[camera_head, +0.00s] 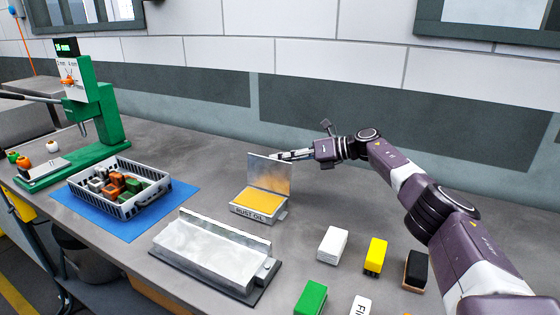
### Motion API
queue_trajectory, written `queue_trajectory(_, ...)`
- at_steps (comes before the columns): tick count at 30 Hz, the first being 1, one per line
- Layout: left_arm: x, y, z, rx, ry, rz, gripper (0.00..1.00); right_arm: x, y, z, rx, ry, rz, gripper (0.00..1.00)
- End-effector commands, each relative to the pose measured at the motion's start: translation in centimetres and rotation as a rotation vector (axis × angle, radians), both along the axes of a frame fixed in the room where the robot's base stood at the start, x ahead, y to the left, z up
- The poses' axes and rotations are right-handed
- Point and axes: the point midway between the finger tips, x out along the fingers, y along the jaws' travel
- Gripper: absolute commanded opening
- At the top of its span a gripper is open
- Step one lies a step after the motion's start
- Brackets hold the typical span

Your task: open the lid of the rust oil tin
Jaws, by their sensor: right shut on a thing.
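The rust oil tin (258,205) stands on the bench near the middle of the head view, with "RUST OIL" on its front. Its lid (271,174) is raised about upright at the back, and a yellow-orange surface shows inside. My right gripper (278,156) is at the lid's top edge, its fingers shut on the lid. The exact contact of the fingertips is small and hard to make out. My left gripper is not in view.
A grey basket (128,209) of coloured blocks sits on a blue mat (178,195) to the left. A green press (98,112) stands behind it. A metal rail piece (212,250) lies in front of the tin. White (332,245), yellow (375,256) and green (310,298) blocks stand right of it.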

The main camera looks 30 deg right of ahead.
Motion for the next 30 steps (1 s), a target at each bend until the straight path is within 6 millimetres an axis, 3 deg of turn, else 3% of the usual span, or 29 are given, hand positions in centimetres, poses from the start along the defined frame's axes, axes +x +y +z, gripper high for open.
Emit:
queue_trajectory(7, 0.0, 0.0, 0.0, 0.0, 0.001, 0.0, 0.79, -0.1, 0.0, -0.5, -0.007, 0.006, 0.002, 0.0)
queue_trajectory(8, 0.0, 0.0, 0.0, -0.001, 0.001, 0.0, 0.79, -0.1, 0.0, -0.5, -0.007, 0.006, 0.002, 0.1)
queue_trajectory(10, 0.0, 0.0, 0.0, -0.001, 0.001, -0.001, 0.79, -0.1, 0.0, -0.5, -0.007, 0.007, 0.003, 0.16)
queue_trajectory(20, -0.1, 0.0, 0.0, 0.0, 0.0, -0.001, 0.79, -0.1, 0.1, -0.1, -0.006, 0.005, 0.003, 0.16)
queue_trajectory(30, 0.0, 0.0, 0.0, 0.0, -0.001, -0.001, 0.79, 0.0, 0.0, 6.0, -0.004, -0.002, 0.003, 0.16)
